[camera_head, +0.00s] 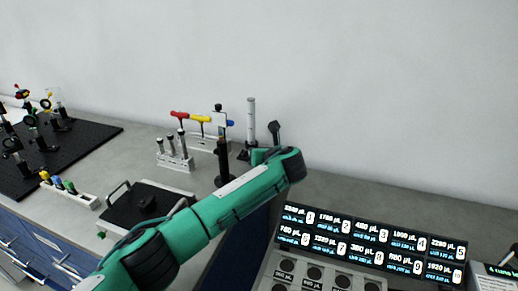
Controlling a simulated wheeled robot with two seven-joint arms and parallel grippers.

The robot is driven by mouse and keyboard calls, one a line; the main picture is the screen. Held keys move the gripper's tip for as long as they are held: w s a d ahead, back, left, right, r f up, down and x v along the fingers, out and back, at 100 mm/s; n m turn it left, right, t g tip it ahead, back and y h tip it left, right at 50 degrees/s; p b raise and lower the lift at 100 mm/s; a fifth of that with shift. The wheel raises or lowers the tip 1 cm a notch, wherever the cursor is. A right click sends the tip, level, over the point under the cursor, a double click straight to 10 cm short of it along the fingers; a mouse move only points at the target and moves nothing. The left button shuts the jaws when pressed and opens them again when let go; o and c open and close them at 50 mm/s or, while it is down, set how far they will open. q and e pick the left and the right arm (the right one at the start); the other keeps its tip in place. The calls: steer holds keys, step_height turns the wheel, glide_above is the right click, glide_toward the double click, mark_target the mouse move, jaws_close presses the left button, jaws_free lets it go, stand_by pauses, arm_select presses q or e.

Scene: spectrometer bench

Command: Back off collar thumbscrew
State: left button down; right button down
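My green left arm comes in from the lower left and reaches across the bench; its gripper is hidden behind the arm's far end. My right gripper is not in the picture. A dark upright post (222,160) with a small white plate (218,118) on top stands just behind the forearm, its lower part near the arm. I cannot make out a collar or thumbscrew on it at this size. A pale tall cylinder (251,120) on a dark foot stands right of the post. A dark knobbed piece (274,130) shows above the arm's end.
A black tray (146,206) and black optics breadboard (70,145) lie further left. A lit volume panel (370,245) fills the lower right. Bench behind it is clear.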

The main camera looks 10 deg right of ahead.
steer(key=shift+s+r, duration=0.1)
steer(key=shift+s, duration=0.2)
arm_select(q)
steer(key=c, duration=1.4)
jaws_free()
steer(key=shift+s, duration=0.1)
